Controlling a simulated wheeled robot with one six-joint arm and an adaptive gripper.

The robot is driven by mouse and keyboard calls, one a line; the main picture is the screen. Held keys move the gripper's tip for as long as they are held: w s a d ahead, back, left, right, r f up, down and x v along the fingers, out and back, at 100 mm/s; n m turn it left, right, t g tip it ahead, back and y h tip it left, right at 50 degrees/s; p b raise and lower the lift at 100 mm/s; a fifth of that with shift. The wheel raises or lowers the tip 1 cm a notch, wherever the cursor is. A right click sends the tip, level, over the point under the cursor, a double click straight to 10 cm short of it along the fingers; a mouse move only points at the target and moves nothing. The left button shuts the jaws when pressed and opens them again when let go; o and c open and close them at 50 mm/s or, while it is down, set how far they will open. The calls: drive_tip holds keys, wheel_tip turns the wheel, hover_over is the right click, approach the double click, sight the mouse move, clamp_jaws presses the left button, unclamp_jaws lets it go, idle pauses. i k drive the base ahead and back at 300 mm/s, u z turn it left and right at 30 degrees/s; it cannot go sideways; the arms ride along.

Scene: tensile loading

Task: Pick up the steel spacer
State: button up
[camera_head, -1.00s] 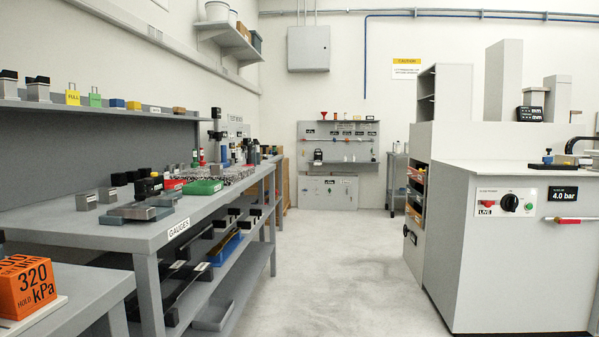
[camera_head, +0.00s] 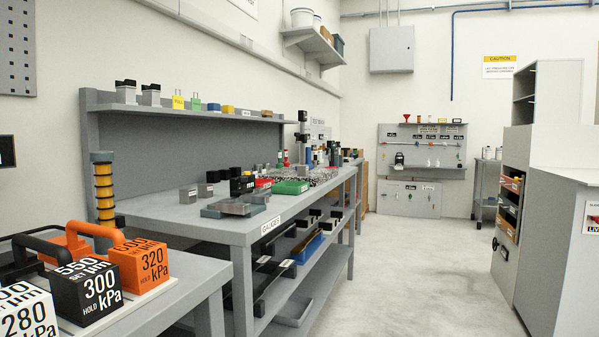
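I cannot tell for certain which thing is the steel spacer. Small grey metal-looking blocks stand on the gauges bench (camera_head: 165,213): one grey block (camera_head: 188,195) near its left part and another grey block (camera_head: 205,190) just behind it. A flat grey metal piece (camera_head: 229,207) lies nearer the bench's front edge. No label is readable on them at this distance. My gripper is not in view.
Heavy handled blocks, orange (camera_head: 140,264), black (camera_head: 85,290) and white (camera_head: 25,312), stand on a nearer table (camera_head: 200,279) at lower left. A wall shelf (camera_head: 200,112) holds small items. Open floor (camera_head: 400,270) lies right of the bench, before a grey cabinet (camera_head: 555,230).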

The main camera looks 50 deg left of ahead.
sight(302, 170)
drive_tip(key=u, duration=0.35)
drive_tip(key=i, duration=1.8)
drive_tip(key=u, duration=1.65)
drive_tip(key=i, duration=0.9)
drive_tip(key=u, duration=1)
